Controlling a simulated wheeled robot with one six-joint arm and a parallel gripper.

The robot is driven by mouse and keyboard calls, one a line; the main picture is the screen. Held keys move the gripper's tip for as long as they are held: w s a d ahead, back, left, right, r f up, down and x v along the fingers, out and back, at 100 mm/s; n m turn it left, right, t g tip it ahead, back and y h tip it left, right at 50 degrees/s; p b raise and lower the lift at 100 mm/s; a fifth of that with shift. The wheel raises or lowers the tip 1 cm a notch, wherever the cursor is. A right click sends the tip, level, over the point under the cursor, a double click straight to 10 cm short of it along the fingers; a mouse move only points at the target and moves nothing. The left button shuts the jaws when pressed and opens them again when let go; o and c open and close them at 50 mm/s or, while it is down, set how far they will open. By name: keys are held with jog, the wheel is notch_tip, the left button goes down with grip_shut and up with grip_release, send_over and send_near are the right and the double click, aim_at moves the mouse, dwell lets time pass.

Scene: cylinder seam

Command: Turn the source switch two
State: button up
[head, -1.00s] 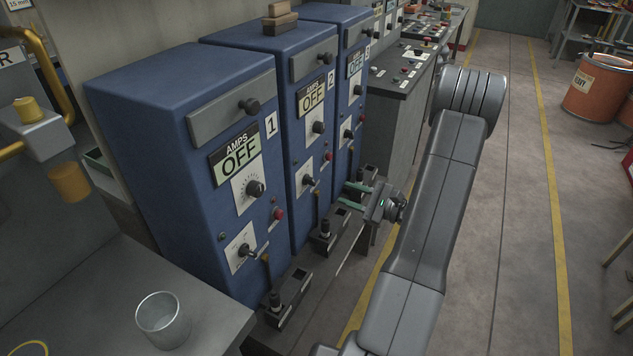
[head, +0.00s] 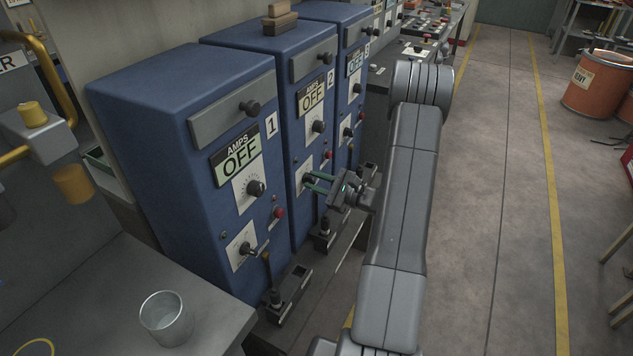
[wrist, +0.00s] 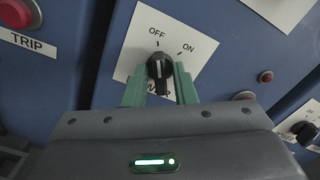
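The source switch two (wrist: 160,68) is a black rotary knob with a white line on a white plate marked OFF and ON. Its line points at the OFF mark. In the head view it sits low on the front of the blue cabinet numbered 2 (head: 292,125), partly hidden by my fingers. My gripper (head: 312,183) is at the knob, with two green fingers. In the wrist view, the fingers stand on either side of the knob, still spread; I cannot tell whether they touch it.
Blue cabinet 1 (head: 150,130) stands nearer on the left, with its own switch (head: 246,248). Cabinet 3 (head: 343,30) stands beyond. A red button (head: 326,156) is near my gripper. A metal cup (head: 166,318) stands on the grey bench.

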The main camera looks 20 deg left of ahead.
grip_shut()
jog(key=shift+m, duration=0.5)
jog(key=m, duration=0.4)
jog(key=shift+r+m, duration=0.1)
jog(key=shift+m, duration=0.3)
jog(key=m+p, duration=0.2)
jog(key=m, duration=0.4)
jog(key=shift+o, duration=1.5)
grip_release()
